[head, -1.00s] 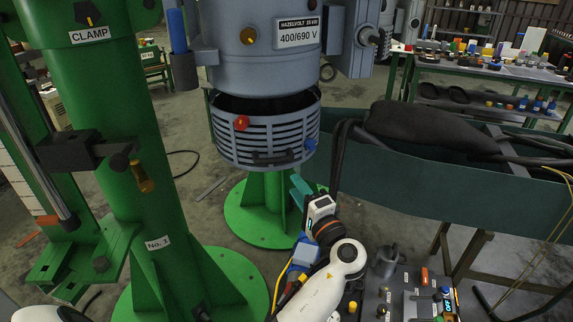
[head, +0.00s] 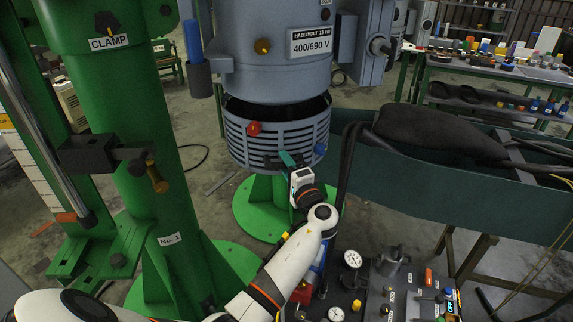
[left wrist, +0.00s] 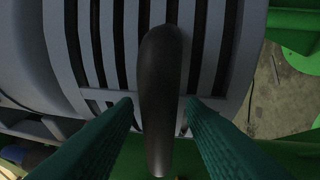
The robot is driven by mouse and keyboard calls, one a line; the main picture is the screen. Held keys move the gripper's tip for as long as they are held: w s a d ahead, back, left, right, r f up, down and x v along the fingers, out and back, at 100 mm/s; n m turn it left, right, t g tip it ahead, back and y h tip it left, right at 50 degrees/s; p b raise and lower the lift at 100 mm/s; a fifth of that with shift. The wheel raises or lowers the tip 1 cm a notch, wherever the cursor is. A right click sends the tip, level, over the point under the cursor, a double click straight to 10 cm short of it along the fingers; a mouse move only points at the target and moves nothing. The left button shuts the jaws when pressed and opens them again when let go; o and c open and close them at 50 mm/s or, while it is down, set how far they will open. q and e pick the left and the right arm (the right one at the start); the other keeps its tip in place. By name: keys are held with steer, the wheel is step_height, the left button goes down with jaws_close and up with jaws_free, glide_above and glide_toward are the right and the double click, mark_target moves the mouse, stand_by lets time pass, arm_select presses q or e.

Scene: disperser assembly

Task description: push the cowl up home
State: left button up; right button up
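The cowl (head: 240,142) is a grey slotted ring below the grey motor housing (head: 270,75). A dark gap shows between its top rim and the housing. It bears a red knob (head: 254,128) and a blue knob (head: 320,149). My left gripper (head: 287,158) is at the cowl's front, at its dark handle. In the left wrist view the handle (left wrist: 160,85) lies between my two green fingertips (left wrist: 158,105). A gap shows on each side of it, so the gripper is open. The cowl's slots fill the view behind. My right gripper is not in view.
A green clamp column (head: 130,100) stands at the left. A control panel (head: 380,290) with gauges and knobs is at the lower right. A green trough (head: 450,180) with dark cables lies at the right. A parts bench (head: 500,70) stands behind.

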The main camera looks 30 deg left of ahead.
mark_target(280, 125)
arm_select(q)
jaws_close()
step_height(280, 125, up, 10)
steer(key=p, duration=0.4)
steer(key=shift+r, duration=0.1)
jaws_free()
steer(key=shift+f, duration=0.2)
steer(key=shift+f, duration=0.1)
